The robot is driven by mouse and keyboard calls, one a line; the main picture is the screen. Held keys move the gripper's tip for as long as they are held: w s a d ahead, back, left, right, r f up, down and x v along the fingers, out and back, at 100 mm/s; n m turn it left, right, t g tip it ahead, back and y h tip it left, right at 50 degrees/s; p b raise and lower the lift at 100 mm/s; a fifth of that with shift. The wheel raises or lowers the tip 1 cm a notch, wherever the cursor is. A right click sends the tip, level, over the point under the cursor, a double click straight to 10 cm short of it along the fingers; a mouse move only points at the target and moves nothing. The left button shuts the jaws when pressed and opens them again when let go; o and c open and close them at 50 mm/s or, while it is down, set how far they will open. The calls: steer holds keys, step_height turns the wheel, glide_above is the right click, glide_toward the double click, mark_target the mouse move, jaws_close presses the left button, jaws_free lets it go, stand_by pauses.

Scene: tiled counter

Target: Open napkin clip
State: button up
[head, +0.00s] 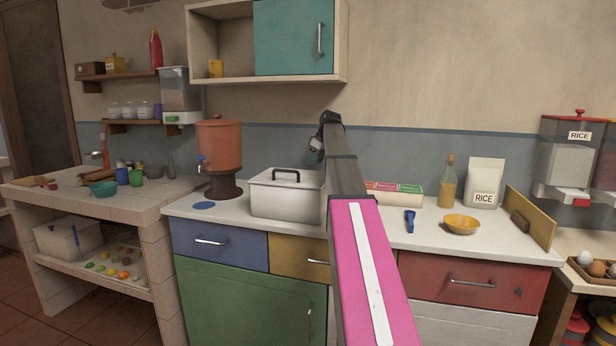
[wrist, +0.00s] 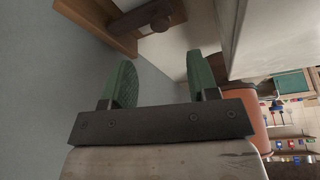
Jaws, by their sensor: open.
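A small blue clip-like object (head: 409,221) lies on the white counter in the head view, left of the yellow bowl. I cannot tell for certain that it is the napkin clip, or whether its jaws are closed. My gripper (head: 317,150) is raised near the back wall, above and behind the white lidded box, well to the left of the blue object. In the wrist view my gripper (wrist: 165,88) has its two green fingers wide apart with nothing between them. The blue object is not recognisable in the wrist view.
The white lidded box (head: 285,195) and clay dispenser (head: 219,146) stand left of my arm. Right are a packet row (head: 410,188), bottle (head: 447,184), rice bag (head: 485,184), yellow bowl (head: 461,224) and upright board (head: 530,216). A cabinet (head: 293,38) hangs above.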

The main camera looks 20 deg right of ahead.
steer(key=x, duration=0.8)
steer(key=shift+a, duration=0.1)
